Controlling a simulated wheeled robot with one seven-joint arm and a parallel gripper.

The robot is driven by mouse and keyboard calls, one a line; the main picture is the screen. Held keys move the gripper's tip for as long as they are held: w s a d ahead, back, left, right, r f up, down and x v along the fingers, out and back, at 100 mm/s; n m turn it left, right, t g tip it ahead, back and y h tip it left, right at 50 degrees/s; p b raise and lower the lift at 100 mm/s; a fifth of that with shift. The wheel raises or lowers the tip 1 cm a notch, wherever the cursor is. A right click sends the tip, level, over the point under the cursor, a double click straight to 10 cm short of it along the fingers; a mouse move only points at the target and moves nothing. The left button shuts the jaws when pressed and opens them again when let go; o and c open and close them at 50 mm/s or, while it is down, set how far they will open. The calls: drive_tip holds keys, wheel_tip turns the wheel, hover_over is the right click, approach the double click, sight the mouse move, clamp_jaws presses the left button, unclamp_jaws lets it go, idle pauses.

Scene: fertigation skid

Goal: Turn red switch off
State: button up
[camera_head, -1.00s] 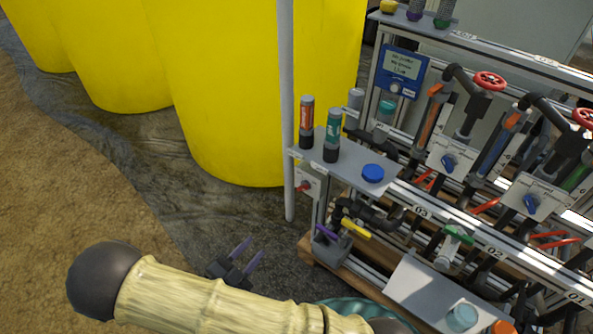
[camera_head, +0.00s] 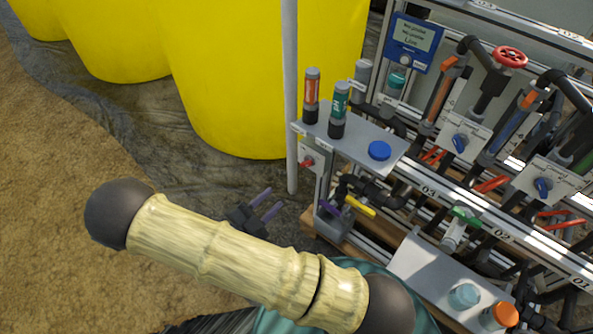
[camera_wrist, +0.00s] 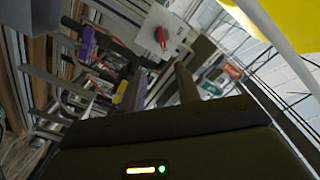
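The red switch (camera_head: 307,162) is a small red knob on a light grey plate at the left end of the skid, below the shelf. In the wrist view the red switch (camera_wrist: 161,37) shows on its pale plate (camera_wrist: 165,28), ahead of my gripper and apart from it. My gripper (camera_head: 271,202) has two purple-grey fingers with a gap between them, and it is left of and lower than the switch in the head view. In the wrist view my gripper (camera_wrist: 160,90) is open with nothing between its fingers.
A white upright post (camera_head: 291,100) stands just left of the switch. A shelf (camera_head: 350,145) with two probe-like cylinders and a blue cap (camera_head: 379,150) is above it. A yellow-handled valve (camera_head: 360,207) is below right. Yellow tanks (camera_head: 230,80) stand behind. Open ground is at left.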

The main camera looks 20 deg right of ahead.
sight(305, 166)
drive_tip(key=b+x, duration=0.3)
drive_tip(key=x, duration=1)
drive_tip(key=shift+w+d, duration=0.15)
drive_tip(key=shift+w, duration=0.25)
